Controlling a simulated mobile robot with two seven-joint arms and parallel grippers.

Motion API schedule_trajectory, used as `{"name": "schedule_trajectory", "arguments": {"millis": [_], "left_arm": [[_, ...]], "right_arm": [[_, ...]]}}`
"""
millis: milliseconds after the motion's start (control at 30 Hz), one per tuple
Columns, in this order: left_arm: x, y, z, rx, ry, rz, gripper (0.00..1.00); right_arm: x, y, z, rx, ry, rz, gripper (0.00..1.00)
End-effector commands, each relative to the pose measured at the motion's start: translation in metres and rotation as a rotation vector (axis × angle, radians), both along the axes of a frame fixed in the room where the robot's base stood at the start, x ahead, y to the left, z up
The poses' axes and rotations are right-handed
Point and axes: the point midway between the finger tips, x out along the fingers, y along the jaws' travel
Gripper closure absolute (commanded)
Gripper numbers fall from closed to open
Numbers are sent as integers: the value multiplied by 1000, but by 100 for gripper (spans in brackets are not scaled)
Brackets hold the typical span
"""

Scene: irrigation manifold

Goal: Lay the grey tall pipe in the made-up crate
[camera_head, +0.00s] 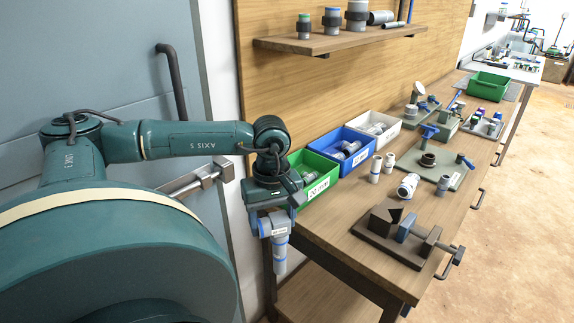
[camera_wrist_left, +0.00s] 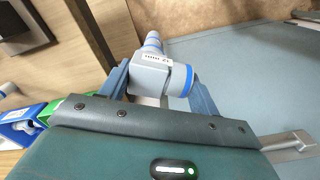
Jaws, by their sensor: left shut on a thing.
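My left gripper (camera_head: 275,213) is shut on a grey pipe piece (camera_head: 280,250) with blue bands, which hangs down off the bench's near left corner. In the left wrist view the grey piece (camera_wrist_left: 152,75) sits between the two blue fingers, with a small label facing the camera. A green crate (camera_head: 489,84) stands at the bench's far end. I cannot tell for sure that it is the made-up crate. The right gripper is out of view.
Green (camera_head: 322,184), blue (camera_head: 347,167) and white (camera_head: 386,140) bins of fittings line the bench's wall side. A vise (camera_head: 399,236) sits near the front edge. Loose fittings and a grey fixture plate (camera_head: 440,173) stand mid-bench. A shelf (camera_head: 335,40) with grey pipes hangs above.

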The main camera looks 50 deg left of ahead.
Motion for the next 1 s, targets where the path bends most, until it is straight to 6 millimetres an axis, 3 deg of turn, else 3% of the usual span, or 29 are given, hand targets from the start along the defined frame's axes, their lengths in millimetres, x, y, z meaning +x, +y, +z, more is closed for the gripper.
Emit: {"name": "schedule_trajectory", "arguments": {"millis": [33,200,333,500,700,1000], "left_arm": [[1,-17,-24,-15,-5,-91,70],[7,-79,-91,-13,-10,-459,70],[12,-136,-125,-5,-12,-769,70],[15,-191,-145,1,-8,-1072,70],[14,-214,-151,3,-2,-1211,70],[14,-215,-152,2,-1,-1214,70]], "right_arm": [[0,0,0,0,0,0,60],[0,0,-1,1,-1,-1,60],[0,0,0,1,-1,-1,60],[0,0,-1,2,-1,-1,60],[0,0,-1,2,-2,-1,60],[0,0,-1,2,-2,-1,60]]}}
